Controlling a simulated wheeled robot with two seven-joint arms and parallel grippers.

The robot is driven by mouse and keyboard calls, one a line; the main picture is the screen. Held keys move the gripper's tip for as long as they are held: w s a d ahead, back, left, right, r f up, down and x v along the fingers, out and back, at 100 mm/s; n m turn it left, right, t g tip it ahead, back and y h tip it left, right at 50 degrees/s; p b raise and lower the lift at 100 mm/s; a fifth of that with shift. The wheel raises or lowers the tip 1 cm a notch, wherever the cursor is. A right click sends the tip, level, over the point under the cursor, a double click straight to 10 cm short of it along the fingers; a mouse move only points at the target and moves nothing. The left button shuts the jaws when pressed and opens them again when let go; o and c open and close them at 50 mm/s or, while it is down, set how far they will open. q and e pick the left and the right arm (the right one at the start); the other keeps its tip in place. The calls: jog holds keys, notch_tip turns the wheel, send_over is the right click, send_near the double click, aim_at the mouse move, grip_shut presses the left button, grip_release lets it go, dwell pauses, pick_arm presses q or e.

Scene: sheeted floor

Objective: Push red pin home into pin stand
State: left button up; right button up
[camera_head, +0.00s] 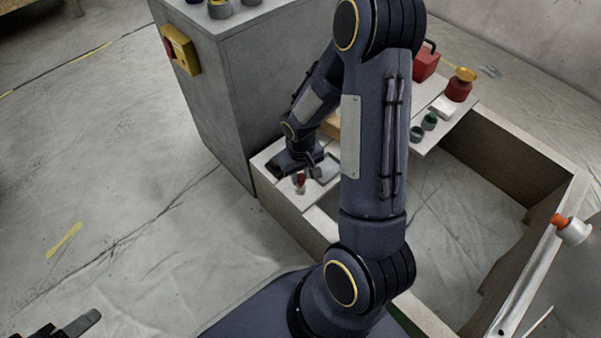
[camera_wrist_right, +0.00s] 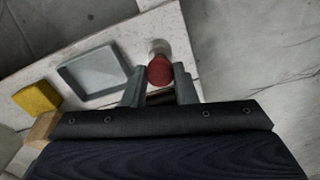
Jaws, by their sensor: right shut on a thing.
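The red pin (camera_wrist_right: 160,71) shows its rounded red top between the fingertips of my right gripper (camera_wrist_right: 160,84) in the wrist view. In the head view the right gripper (camera_head: 308,172) is low over the pale ledge, shut on the red pin (camera_head: 301,178). A pale, round-edged piece (camera_wrist_right: 158,46), seemingly the pin stand, shows just beyond the pin. How deep the pin sits is hidden. My left gripper (camera_head: 82,322) shows only partly at the bottom left of the head view, away from the ledge.
A grey tray (camera_wrist_right: 92,72) and a yellow block (camera_wrist_right: 37,97) lie beside the pin on the ledge. A grey cabinet (camera_head: 245,85) stands behind. A red jar (camera_head: 459,87) and small pots are on the right-hand board. The left floor is open.

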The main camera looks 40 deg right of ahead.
jog(key=shift+f+b, duration=0.65)
jog(key=shift+f, duration=0.3)
jog(key=o, duration=1.1)
jog(key=shift+r, duration=0.15)
notch_tip(320, 180, up, 6)
jog(key=p, duration=0.3)
jog(key=shift+r, duration=0.2)
jog(key=shift+r+p, duration=0.5)
jog(key=shift+r, duration=0.1)
